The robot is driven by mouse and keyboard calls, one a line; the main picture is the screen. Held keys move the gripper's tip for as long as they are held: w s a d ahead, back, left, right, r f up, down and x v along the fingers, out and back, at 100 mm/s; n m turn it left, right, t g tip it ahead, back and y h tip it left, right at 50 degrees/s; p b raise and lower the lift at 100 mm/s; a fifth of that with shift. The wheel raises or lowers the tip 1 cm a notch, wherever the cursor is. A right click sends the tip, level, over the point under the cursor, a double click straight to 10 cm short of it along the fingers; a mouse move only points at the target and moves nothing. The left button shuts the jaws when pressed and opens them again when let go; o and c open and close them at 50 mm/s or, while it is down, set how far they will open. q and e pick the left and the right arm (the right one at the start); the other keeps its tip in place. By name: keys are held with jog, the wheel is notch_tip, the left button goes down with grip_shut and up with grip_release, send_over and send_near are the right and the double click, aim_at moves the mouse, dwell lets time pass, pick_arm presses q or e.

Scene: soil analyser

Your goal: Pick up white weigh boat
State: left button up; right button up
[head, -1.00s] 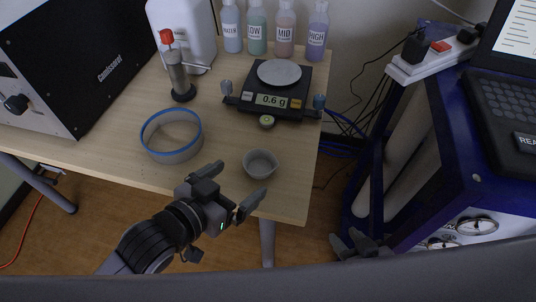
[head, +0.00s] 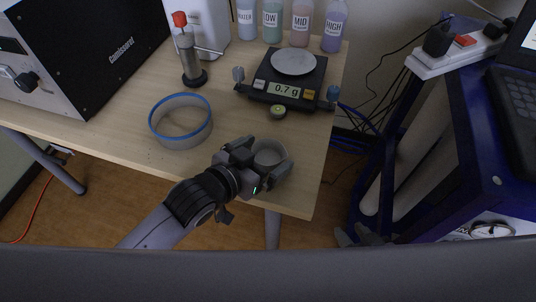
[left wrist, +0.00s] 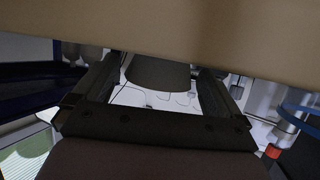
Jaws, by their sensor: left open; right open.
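The white weigh boat (head: 270,152), a small round cup that looks pale grey here, stands on the table near its front right corner. My left gripper (head: 263,158) is open, with its fingers on either side of the cup. In the left wrist view a grey rounded shape, which looks like the cup (left wrist: 158,72), shows between the two open fingers. Whether the fingers touch it I cannot tell. My right gripper (head: 360,237) shows only partly at the bottom edge, away from the table, and is open.
A blue-rimmed sieve ring (head: 181,122) stands left of the cup. A black scale (head: 290,80) reading 0.7 g is behind it, with a small round container (head: 278,112) in front. Several labelled bottles (head: 300,22) stand at the back. A blue cart (head: 470,150) is at right.

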pick_arm(q)
jog(key=c, duration=0.9)
